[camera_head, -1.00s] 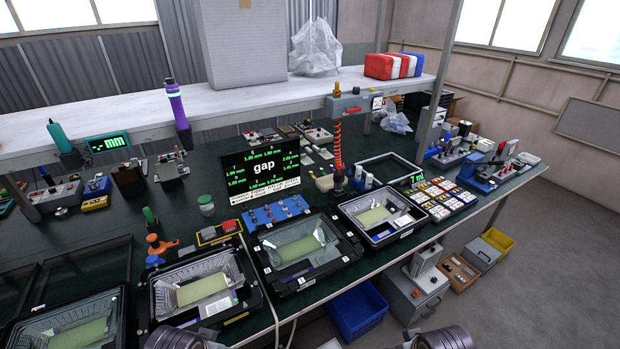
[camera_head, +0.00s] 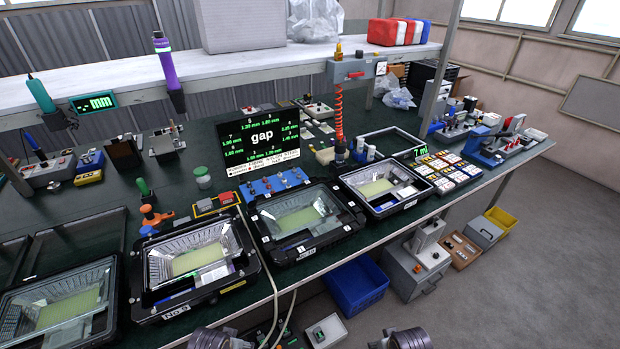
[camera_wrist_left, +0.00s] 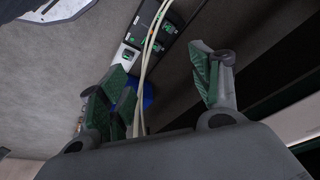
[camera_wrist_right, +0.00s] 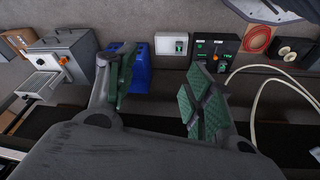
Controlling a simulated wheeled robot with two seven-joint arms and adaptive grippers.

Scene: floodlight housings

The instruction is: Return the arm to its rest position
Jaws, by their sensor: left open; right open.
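My left gripper (camera_wrist_left: 162,78) shows in the left wrist view with its two green-padded fingers spread apart. Nothing is between the pads; cables, a blue bin and the floor show behind them. My right gripper (camera_wrist_right: 163,75) shows in the right wrist view, also spread and empty, with the floor and the blue bin behind it. In the head view only dark rounded parts of my arms show at the bottom edge, in front of the bench; the fingers are out of that view. Floodlight housings stand along the bench front: one at left (camera_head: 250,268), one in the middle (camera_head: 265,228), one at right (camera_head: 428,188).
The green bench (camera_head: 100,215) carries a gap display (camera_head: 262,146), a red coiled-hose tool (camera_head: 339,115) and several fixtures. Below its front edge are a blue bin (camera_head: 357,288), a grey cabinet (camera_head: 415,270) and a yellow bin (camera_head: 501,219). Cables hang over the front edge. Floor at right is clear.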

